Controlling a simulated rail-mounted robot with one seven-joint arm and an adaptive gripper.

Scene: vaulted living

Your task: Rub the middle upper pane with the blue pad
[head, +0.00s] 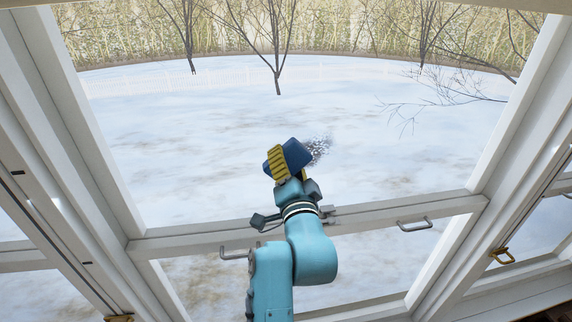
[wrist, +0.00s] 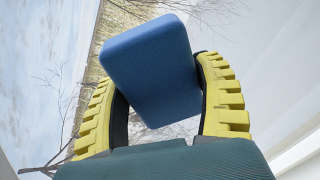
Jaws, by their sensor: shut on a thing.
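The blue pad (wrist: 150,68) is held between the yellow ridged fingers of my gripper (wrist: 160,105) in the wrist view. In the head view my gripper (head: 278,163) is shut on the blue pad (head: 297,155), in front of the lower part of the middle upper pane (head: 300,110). The pad is tilted. A speckled grey patch (head: 318,148) shows on the pane just right of the pad and partly behind it. I cannot tell whether the pad touches the glass.
A white crossbar (head: 400,212) runs below the pane, with a metal handle (head: 414,225) under it on the right and another handle (head: 236,255) on the left. White frame posts stand on both sides. Snowy ground and bare trees lie outside.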

